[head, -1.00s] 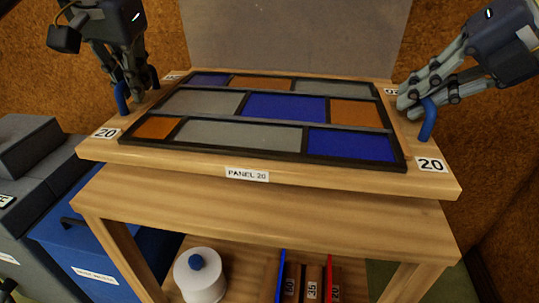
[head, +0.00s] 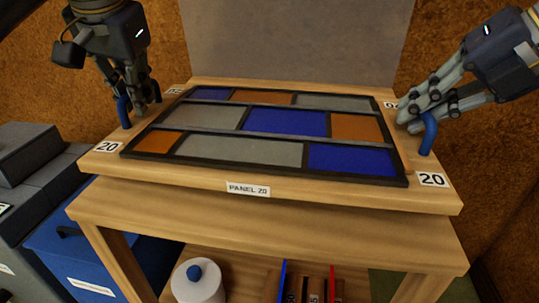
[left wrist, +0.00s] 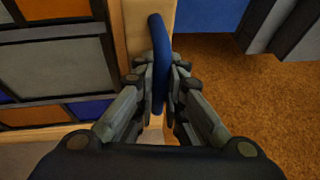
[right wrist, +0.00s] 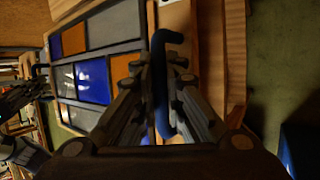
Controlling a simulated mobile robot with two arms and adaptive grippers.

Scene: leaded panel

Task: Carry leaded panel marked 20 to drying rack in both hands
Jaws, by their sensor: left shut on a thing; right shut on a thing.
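The leaded panel marked 20 (head: 285,121), with blue, orange and grey panes in dark leading, lies flat on a wooden board (head: 160,163). The board carries "20" tags and a "PANEL 20" label, and a blue handle at each side. My left gripper (head: 138,105) is shut on the left blue handle (head: 123,111); the left wrist view shows that handle (left wrist: 158,60) between the fingers. My right gripper (head: 412,115) is shut on the right blue handle (head: 429,134), which also shows in the right wrist view (right wrist: 162,85). No drying rack is clearly identifiable.
A wooden table (head: 270,225) stands below the board. Its lower shelf holds a white container with a blue knob (head: 197,281) and upright dividers (head: 310,285). Blue (head: 80,250) and grey (head: 35,165) boxes stand at the left. A grey upright sheet (head: 295,40) is behind.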

